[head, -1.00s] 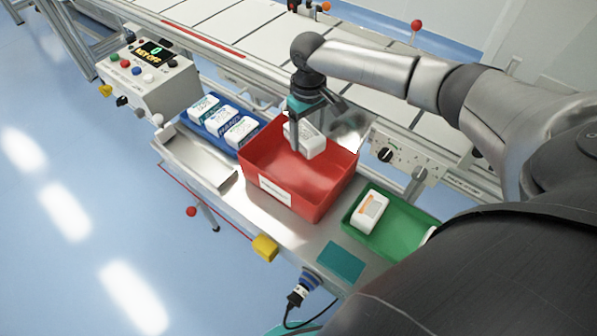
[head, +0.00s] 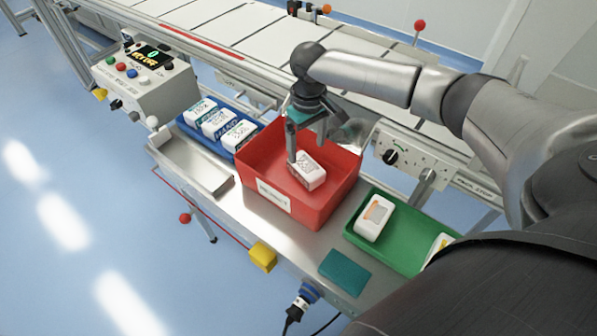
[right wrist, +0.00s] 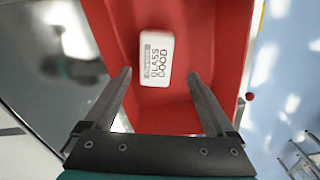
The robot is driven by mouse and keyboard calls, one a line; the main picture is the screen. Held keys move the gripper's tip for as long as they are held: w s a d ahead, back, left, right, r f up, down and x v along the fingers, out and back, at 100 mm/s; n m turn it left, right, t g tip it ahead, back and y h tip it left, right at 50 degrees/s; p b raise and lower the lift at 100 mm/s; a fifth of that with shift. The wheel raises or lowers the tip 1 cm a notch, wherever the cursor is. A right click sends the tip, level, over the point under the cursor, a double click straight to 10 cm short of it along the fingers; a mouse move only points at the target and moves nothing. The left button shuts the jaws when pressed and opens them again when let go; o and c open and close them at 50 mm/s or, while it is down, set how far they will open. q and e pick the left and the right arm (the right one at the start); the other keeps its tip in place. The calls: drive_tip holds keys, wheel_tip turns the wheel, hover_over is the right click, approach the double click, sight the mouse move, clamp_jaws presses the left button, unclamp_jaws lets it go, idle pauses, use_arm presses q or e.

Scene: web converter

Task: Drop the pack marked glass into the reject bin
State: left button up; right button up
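The white pack marked glass (right wrist: 157,58) is inside the red reject bin (head: 324,207), tilted in the head view (head: 310,171). Its printed face reads "GLASS GOOD" in the right wrist view. The reject bin's red wall also shows in the right wrist view (right wrist: 222,45). My right gripper (head: 306,150) is over the bin with its fingers apart. In the right wrist view its fingertips (right wrist: 159,76) are spread wider than the pack, with gaps on both sides. I cannot tell whether the pack rests on the bin floor. My left gripper is not in view.
A blue tray (head: 189,129) with several white packs stands left of the bin. A green tray (head: 400,250) with white packs stands to the right. A control box (head: 150,85) is at the left, and a conveyor (head: 250,35) runs behind.

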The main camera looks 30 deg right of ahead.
drive_tip(key=shift+o, duration=0.6)
wheel_tip(320, 180, up, 15)
drive_tip(key=p, duration=0.4)
drive_tip(key=shift+r, duration=0.15)
